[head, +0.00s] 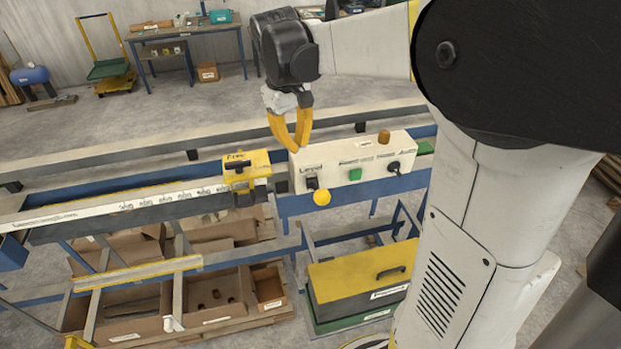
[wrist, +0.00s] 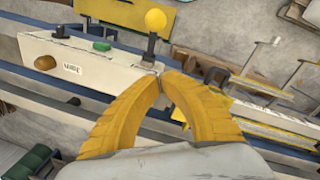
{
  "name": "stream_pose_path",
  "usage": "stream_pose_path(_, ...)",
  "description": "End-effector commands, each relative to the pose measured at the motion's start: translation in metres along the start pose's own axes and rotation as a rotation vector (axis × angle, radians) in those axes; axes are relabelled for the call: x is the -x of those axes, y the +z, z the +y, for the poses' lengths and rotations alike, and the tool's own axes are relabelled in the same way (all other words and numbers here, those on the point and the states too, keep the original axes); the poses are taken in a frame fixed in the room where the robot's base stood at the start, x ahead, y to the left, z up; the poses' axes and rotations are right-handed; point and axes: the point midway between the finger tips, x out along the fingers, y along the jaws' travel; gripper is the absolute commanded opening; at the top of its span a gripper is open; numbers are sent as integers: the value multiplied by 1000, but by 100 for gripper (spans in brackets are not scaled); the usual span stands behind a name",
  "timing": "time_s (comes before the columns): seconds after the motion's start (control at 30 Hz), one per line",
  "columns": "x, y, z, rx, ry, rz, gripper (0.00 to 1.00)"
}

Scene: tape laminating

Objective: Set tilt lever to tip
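The tilt lever has a black stem and a yellow ball knob (head: 321,197). It sticks out from the front of a cream control box (head: 375,151), at its left end, and the ball hangs low in front. In the wrist view the lever's ball (wrist: 155,20) shows beyond the fingertips, at the end of the box (wrist: 30,58). My gripper (head: 298,149) is above the left end of the box, fingers pointing down. Its yellow fingertips (wrist: 160,76) meet with nothing visible between them. They are apart from the ball; whether they touch the box's top is unclear.
The box also bears a green button (head: 355,174), a black knob (head: 394,167) and an amber lamp-like piece (head: 384,137). A yellow clamp block (head: 245,168) on the rail stands just left. A yellow-lidded case (head: 350,275) lies below. Space in front of the lever looks clear.

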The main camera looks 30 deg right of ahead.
Motion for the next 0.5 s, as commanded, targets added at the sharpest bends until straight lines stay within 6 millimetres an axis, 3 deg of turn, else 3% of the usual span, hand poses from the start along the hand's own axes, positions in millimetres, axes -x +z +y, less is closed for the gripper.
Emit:
stream_pose_path(0.47,-94,0,0,-1,0,0,0)
stream_pose_path(0.5,-92,10,0,-2,0,0,0)
